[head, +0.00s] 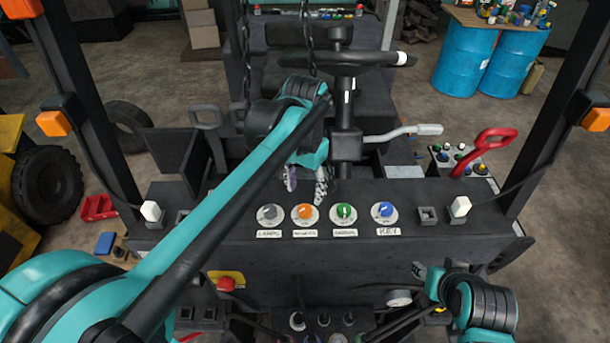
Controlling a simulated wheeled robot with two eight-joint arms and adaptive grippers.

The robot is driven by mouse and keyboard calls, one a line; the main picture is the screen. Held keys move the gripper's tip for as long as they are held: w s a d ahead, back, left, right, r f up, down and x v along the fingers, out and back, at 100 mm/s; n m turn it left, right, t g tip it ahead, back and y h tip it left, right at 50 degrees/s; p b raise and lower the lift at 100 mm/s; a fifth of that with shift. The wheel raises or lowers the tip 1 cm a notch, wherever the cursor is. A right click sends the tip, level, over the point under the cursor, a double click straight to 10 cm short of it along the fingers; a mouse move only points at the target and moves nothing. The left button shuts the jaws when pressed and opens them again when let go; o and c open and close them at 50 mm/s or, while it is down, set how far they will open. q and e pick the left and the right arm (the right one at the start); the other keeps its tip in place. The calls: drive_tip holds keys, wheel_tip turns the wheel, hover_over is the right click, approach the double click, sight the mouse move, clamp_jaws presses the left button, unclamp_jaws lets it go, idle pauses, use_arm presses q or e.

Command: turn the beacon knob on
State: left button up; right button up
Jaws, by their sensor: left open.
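A row of knobs on round white plates is set in the dark dashboard (230,232). From left they are a grey knob (269,212), an orange knob (303,212), a green knob (343,212) and a blue knob (384,210). Each has a white label below; the blue one's reads KEY, the others are too small to read surely, so I cannot tell which is the beacon knob. My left gripper (305,185) is open and empty, its fingers pointing down just behind the orange knob, apart from it. My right gripper (428,287) is low at right, its jaws unclear.
The steering wheel (345,60) and its column stand behind the row. A grey-handled lever (405,133) and a red handle (485,148) are at right. Dark posts rise on both sides.

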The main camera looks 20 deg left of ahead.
use_arm(q)
wheel_tip(320, 180, up, 5)
drive_tip(key=shift+f, duration=0.1)
